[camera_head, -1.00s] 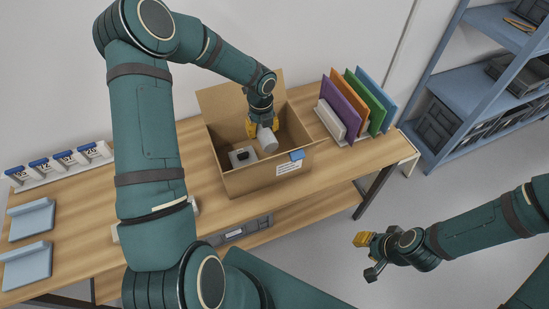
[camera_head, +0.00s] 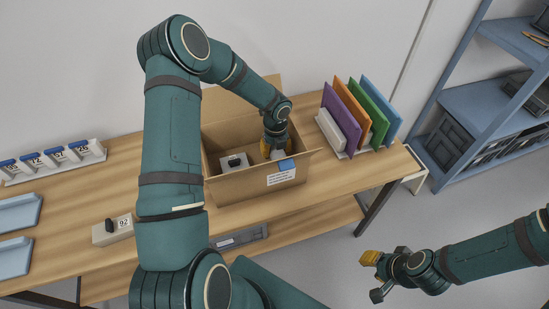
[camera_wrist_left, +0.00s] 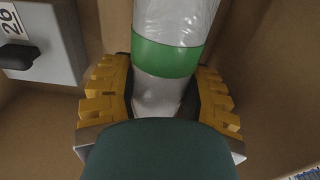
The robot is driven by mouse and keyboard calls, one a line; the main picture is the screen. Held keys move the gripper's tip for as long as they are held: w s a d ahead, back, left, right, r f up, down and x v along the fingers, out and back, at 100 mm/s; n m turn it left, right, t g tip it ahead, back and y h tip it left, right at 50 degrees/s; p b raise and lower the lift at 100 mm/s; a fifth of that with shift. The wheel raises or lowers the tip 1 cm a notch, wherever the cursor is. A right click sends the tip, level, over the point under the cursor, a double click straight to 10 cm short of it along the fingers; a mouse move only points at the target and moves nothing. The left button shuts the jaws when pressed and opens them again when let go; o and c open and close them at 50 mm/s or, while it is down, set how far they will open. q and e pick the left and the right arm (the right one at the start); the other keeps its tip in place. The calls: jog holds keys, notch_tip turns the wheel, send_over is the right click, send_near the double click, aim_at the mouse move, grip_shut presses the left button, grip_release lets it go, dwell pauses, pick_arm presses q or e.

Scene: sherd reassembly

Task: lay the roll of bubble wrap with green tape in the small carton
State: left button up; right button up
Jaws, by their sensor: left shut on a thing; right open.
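The roll of bubble wrap (camera_wrist_left: 180,18) is whitish with a band of green tape (camera_wrist_left: 168,58). In the left wrist view it lies between the yellow fingers of my left gripper (camera_wrist_left: 160,105), which is shut on it. In the head view my left gripper (camera_head: 271,149) is down inside the open carton (camera_head: 254,186), at its right part, with the roll mostly hidden by the gripper and the carton wall. I cannot tell whether the roll touches the carton floor. My right gripper (camera_head: 372,275) is open and empty, in the air in front of the bench.
A light box with a black knob (camera_head: 234,162) stands in the carton's left part. A similar box marked 92 (camera_head: 113,230) is on the bench (camera_head: 70,235). Coloured folders (camera_head: 357,110) stand right of the carton. Numbered boxes (camera_head: 52,158) and blue trays (camera_head: 16,257) are at left.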

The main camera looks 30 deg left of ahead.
pick_arm(q)
jog(key=shift+f+b, duration=0.3)
jog(key=shift+f, duration=1.6)
jog(key=shift+f, duration=0.1)
jog(key=o, duration=1)
jog(key=shift+o, duration=0.2)
jog(key=shift+r, duration=0.2)
notch_tip(320, 180, up, 12)
jog(key=shift+f+p, duration=0.1)
jog(key=shift+p, duration=1)
